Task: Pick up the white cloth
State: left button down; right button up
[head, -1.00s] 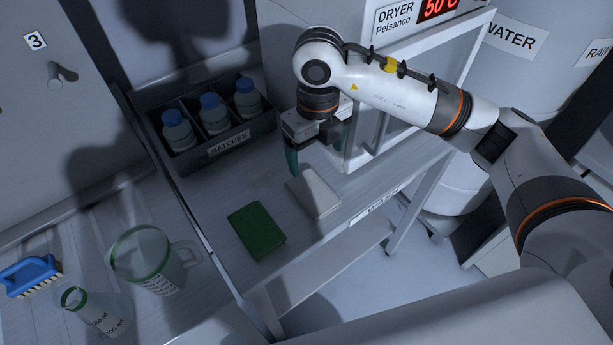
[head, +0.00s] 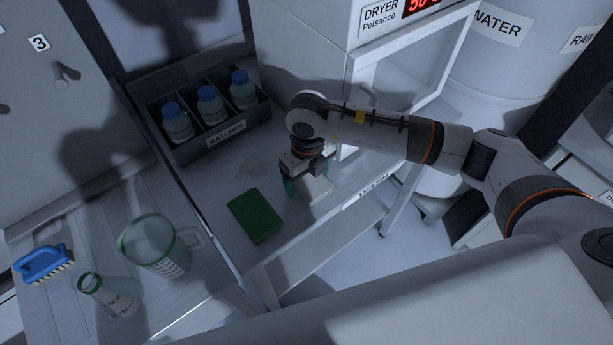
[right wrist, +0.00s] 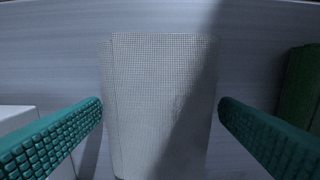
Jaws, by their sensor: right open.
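The white cloth (head: 317,190) lies folded flat on the table in the head view, partly hidden under my right gripper. In the right wrist view the cloth (right wrist: 160,105) fills the middle, with a woven texture and a shadow across its right part. My right gripper (head: 306,184) is over the cloth, pointing down. Its green fingers (right wrist: 160,125) are apart, one on each side of the cloth, with nothing held. I cannot tell how far the fingertips are above the table. My left gripper is not in view.
The dryer (head: 385,75) stands close behind on the right. A batches crate (head: 218,148) with blue-capped bottles stands at the back left. A jug (head: 150,246), a beaker (head: 108,296) and a blue brush (head: 43,263) are at the left.

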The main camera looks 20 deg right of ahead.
aim_at(307, 179)
jog(key=shift+c, duration=1.2)
jog(key=c, duration=0.8)
jog(key=shift+r, duration=0.15)
notch_tip(307, 179, up, 10)
jog(key=shift+f+b, duration=0.1)
jog(key=shift+b, duration=1.15)
